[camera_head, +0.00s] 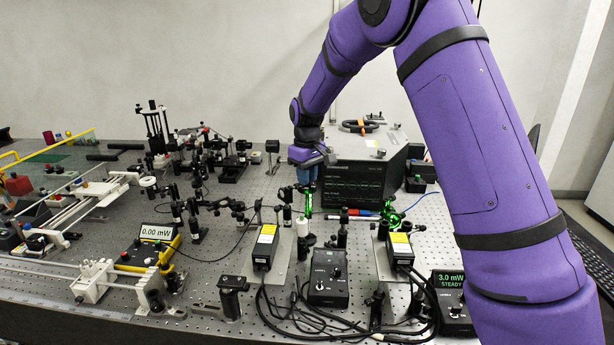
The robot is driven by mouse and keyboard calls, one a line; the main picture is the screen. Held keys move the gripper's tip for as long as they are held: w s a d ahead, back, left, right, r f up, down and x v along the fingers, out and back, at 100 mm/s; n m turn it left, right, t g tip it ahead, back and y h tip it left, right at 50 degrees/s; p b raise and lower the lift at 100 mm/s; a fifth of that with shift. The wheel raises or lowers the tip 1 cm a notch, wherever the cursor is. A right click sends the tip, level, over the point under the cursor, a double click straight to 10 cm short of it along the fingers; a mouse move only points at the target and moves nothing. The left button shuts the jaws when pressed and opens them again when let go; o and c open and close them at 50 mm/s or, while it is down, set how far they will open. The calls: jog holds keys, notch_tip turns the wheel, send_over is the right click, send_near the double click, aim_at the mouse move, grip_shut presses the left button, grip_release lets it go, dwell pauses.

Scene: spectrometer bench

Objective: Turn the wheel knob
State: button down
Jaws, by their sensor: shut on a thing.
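My purple arm reaches from the right over the bench, and my gripper (306,172) points down beside the left front of a dark instrument box (352,182). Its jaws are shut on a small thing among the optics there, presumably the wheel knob. The knob is too small and too covered by the gripper to make out its shape or its turn. A bluish part shows at the fingertips. Green-lit optics (308,201) stand just below the gripper, and a white post (302,227) stands in front of them.
Black-and-yellow laser modules (266,246) and (400,250) flank a black controller (328,278) with cables in front. A 0.00 mW meter (155,233) is at left; a 3.0 mW STEADY meter (452,290) is at right. Several optic mounts crowd the perforated bench (215,265).

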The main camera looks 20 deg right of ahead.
jog(key=m, duration=0.3)
jog(key=shift+m, duration=0.3)
jog(key=m, duration=0.4)
jog(key=shift+m, duration=0.3)
jog(key=m, duration=0.4)
jog(key=shift+m, duration=1.7)
jog(key=c, duration=1)
grip_release()
jog(key=shift+c, duration=0.2)
